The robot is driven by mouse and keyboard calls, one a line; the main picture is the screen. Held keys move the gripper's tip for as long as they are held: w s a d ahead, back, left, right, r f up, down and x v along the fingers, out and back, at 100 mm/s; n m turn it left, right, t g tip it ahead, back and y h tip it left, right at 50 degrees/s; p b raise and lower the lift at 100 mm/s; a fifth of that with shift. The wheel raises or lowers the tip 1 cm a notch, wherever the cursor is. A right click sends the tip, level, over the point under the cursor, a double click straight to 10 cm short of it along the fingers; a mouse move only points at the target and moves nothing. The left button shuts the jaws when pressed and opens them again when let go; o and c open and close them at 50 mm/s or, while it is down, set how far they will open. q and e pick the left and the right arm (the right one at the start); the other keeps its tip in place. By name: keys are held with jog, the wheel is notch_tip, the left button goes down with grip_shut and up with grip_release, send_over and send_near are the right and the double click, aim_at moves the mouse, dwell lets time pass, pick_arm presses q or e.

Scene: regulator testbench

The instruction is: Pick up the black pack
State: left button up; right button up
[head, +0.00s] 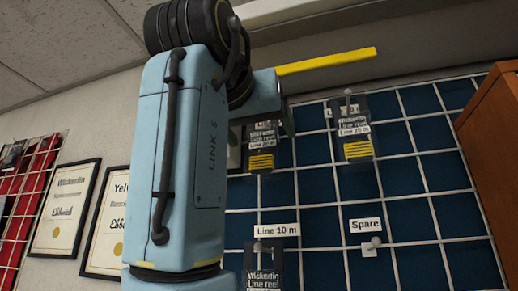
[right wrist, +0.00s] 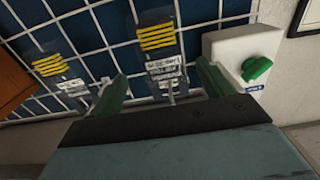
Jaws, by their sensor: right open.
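Several dark packs with yellow stripes and "Wickerfin Line reel" labels hang on a white wire grid over a blue panel. In the head view, one black pack (head: 262,160) is partly hidden behind my right arm, another (head: 356,128) hangs to its right, and a third (head: 263,277) shows at the bottom edge. My right gripper (head: 262,135) is mostly hidden there. In the right wrist view my right gripper (right wrist: 161,70) is open, its green fingers either side of a dark pack (right wrist: 157,38) and its hook; contact cannot be told. My left gripper is not in view.
A brown cabinet (head: 492,140) stands at the right. A white box (right wrist: 238,48) with a green knob (right wrist: 257,69) is beside the grid. Framed certificates (head: 64,210) hang left.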

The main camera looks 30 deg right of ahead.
aim_at(260, 143)
jog(key=shift+w+d, duration=0.4)
jog(key=shift+d, duration=0.1)
jog(key=x, duration=0.1)
jog(key=p+x, duration=0.1)
jog(key=x, duration=0.1)
jog(key=p+x, duration=0.1)
jog(key=shift+w+a+f, duration=0.1)
jog(key=shift+w+f, duration=0.15)
jog(key=shift+w, duration=0.1)
jog(key=shift+w+d, duration=0.3)
jog(key=shift+d, duration=0.1)
jog(key=shift+s, duration=0.1)
jog(key=shift+a, duration=0.1)
jog(key=c, duration=1.1)
